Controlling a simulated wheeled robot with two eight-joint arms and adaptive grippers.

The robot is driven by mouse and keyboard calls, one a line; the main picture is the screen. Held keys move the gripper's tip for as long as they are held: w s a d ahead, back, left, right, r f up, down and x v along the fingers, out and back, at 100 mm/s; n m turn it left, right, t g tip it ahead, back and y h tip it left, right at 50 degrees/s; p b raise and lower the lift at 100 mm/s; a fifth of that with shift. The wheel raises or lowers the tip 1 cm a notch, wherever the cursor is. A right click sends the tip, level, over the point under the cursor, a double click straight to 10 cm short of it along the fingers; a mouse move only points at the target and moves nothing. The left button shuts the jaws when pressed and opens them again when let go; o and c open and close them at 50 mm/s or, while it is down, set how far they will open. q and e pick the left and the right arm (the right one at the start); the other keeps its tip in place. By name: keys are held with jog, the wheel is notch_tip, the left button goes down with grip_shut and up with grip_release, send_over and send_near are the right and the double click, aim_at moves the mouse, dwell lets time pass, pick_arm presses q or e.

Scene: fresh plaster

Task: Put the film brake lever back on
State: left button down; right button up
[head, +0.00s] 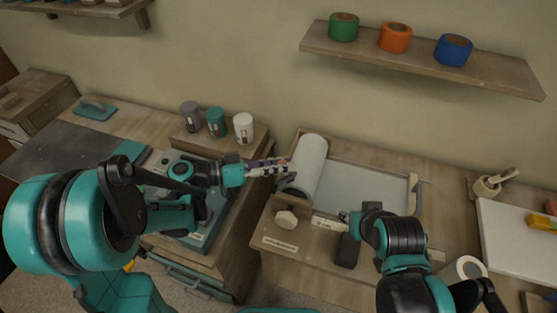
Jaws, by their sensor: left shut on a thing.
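A white film roll (309,165) lies in a wooden holder (289,207) on the bench, with a pale round knob (286,219) at its near end. My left gripper (280,168) reaches in from the left and is shut beside the roll. A small dark piece at its fingertips seems to be the film brake lever (290,182); its shape and any contact with the holder are hard to tell. My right gripper (344,216) is low over the bench to the right of the holder. Its fingers are too small to tell whether they are open.
A black block (347,250) lies just below my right gripper. A pale framed panel (365,185) lies right of the roll. Three cups (217,122) stand behind my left arm. A shelf (420,65) with three tape rolls hangs above.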

aim_at(296, 175)
pick_arm(q)
jog(key=d+y+p, duration=0.1)
jog(key=s+d+m+y+p, duration=0.1)
jog(key=y+p, duration=0.1)
jog(key=shift+d+f+m, duration=0.1)
jog(key=shift+d+m, duration=0.2)
jog(key=shift+s+d+f+m+y+p, duration=0.15)
jog(key=shift+d+f+m+y+p, duration=0.25)
jog(key=shift+d+y+p, duration=0.4)
jog(key=shift+s+d+f+m+y+p, duration=0.15)
jog(key=shift+d+f+m+y+p, duration=0.15)
jog(key=shift+f+y+p, duration=0.3)
jog(key=shift+s+d+f+m+y, duration=0.15)
jog(key=shift+d+f+y, duration=0.15)
jog(key=shift+y, duration=0.2)
jog(key=shift+d+f+m+y, duration=0.15)
jog(key=shift+d+f+y, duration=0.1)
jog(key=shift+y, duration=0.25)
jog(key=shift+d+f, duration=0.2)
jog(key=shift+f, duration=0.4)
jog(key=shift+s, duration=0.1)
jog(key=c, duration=1.2)
grip_release()
jog(key=shift+d, duration=0.1)
